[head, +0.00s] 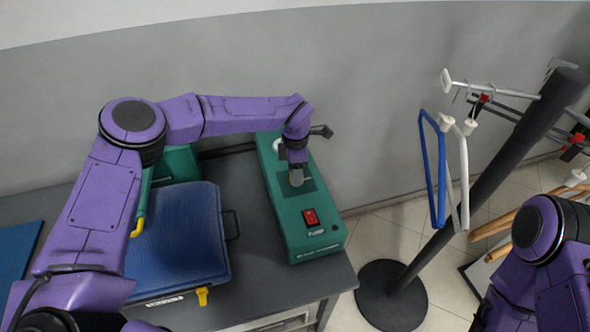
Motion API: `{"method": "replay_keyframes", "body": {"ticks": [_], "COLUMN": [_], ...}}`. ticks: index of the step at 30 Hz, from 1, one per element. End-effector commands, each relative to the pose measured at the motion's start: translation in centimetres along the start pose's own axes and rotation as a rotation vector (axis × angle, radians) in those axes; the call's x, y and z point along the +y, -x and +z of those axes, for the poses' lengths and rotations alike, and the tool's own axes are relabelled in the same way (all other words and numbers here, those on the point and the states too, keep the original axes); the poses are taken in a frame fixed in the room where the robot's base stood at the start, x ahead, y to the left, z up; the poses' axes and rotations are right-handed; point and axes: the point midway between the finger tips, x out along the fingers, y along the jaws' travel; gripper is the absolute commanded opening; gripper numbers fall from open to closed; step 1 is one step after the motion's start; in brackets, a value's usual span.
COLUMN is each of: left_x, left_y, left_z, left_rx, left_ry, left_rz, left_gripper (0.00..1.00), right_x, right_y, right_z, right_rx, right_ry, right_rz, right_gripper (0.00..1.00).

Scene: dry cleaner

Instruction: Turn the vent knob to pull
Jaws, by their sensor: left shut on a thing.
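A long green pump unit (318,237) sits on the dark grey counter against the wall, with a red rocker switch and a "PUMP" label near its front end. My left gripper (297,178) points down over the dark panel on top of the unit. It is shut on the vent knob there. The fingers and wrist cover most of the knob, so its pointer and any markings around it cannot be read. My right arm shows at the lower right, away from the unit, and its gripper is not in view.
A blue-padded press (180,240) with yellow handles stands left of the unit, under my left arm. A dark pole stand (392,295) with a rail, and blue (428,170) and white (462,180) hangers, stands right of the counter.

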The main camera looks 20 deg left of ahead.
Motion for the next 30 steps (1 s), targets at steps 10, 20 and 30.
{"method": "replay_keyframes", "body": {"ticks": [10,20,30], "left_x": [-0.33,-0.39,-0.21], "left_y": [-0.34,-0.41,-0.22], "left_z": [0.12,0.12,-0.03], "left_rx": [0.006,0.007,0.006], "left_ry": [-0.078,-0.083,-0.077], "left_rz": [-0.007,-0.009,-0.005], "left_gripper": [0.12,0.12,0.68], "right_x": [0.01,0.01,0.02], "right_y": [0.17,0.16,0.18], "right_z": [-0.07,-0.06,-0.08], "right_rx": [0.000,0.000,0.000], "right_ry": [0.000,0.000,0.000], "right_rz": [0.000,0.000,0.000], "right_gripper": [0.43,0.43,0.43]}}
